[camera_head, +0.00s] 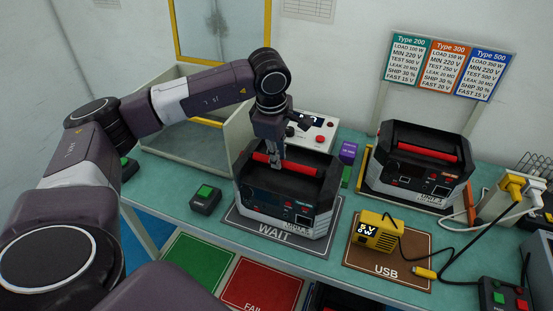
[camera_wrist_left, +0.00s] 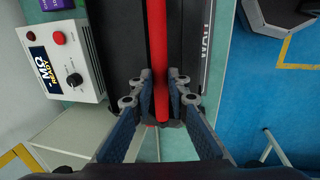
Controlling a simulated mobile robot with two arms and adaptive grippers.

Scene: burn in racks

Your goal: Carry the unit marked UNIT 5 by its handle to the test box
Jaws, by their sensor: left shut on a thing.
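A black and grey unit (camera_head: 262,205) with a red handle stands on the grey WAIT mat (camera_head: 247,229). Its front label is too small to read surely. My left gripper (camera_head: 276,162) reaches down from above and is shut on the red handle (camera_head: 261,158). In the left wrist view the fingers (camera_wrist_left: 161,98) sit on both sides of the red handle (camera_wrist_left: 157,50). A pale open-topped box (camera_head: 236,125), seemingly the test box, stands behind to the left, below a yellow-framed clear panel (camera_head: 221,30). My right gripper is not in view.
A second unit (camera_head: 420,160) with a red handle stands at right. A white control box (camera_head: 312,133) is close behind the held unit; a small green-topped device (camera_head: 205,199) is left. A yellow USB meter (camera_head: 379,232) with cables lies right. Green and red mats are in front.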

